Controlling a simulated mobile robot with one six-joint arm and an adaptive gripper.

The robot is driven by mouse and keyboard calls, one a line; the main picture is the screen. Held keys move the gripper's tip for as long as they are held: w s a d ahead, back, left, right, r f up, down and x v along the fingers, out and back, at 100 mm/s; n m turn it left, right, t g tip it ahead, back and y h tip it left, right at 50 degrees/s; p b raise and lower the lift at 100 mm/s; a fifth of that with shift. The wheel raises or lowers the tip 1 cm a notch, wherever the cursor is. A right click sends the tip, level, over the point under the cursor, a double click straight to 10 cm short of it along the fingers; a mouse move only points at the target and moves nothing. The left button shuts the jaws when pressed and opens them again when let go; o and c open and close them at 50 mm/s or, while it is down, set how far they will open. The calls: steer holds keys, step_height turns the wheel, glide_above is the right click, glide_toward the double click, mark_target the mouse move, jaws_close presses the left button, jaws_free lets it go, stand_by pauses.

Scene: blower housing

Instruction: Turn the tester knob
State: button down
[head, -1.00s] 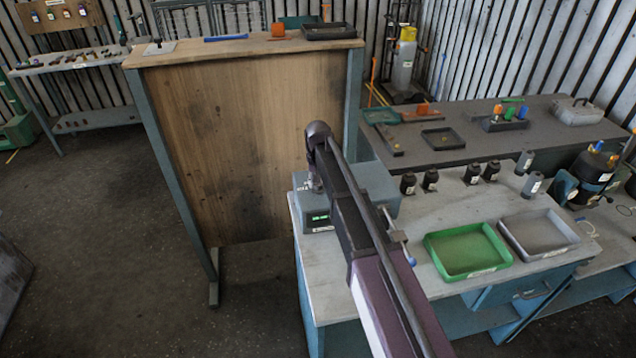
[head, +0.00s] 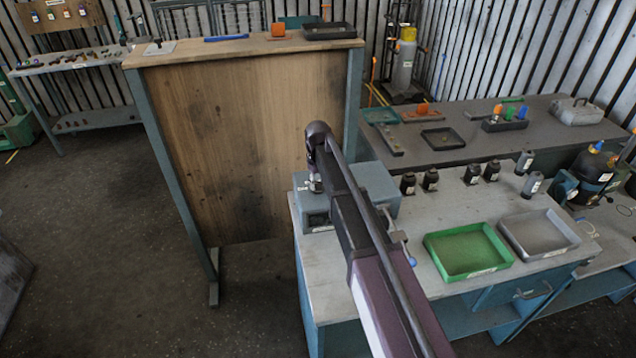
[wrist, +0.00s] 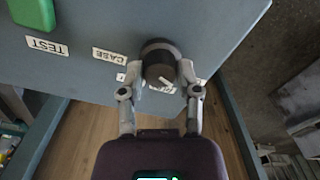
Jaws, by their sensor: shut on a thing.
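The tester (head: 372,180) is a blue-grey box on the near bench, partly hidden behind my arm in the head view. In the wrist view its panel (wrist: 90,75) fills the upper part, with a green button beside a TEST label and a CASE label. The dark round tester knob (wrist: 160,62) sits near the panel's edge, with a white mark on its side. My gripper (wrist: 160,72) has one finger on each side of the knob and is shut on it. In the head view my gripper (head: 315,183) is at the tester's left end.
A green tray (head: 428,240) and a grey tray (head: 503,222) lie on the bench (head: 400,290) to the right. Several dark cylinders (head: 430,180) stand behind them. A tall wooden panel (head: 240,130) stands close behind and left of the tester.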

steer(key=shift+s, duration=0.1)
steer(key=shift+c, duration=1.5)
jaws_free()
steer(key=shift+m, duration=0.4)
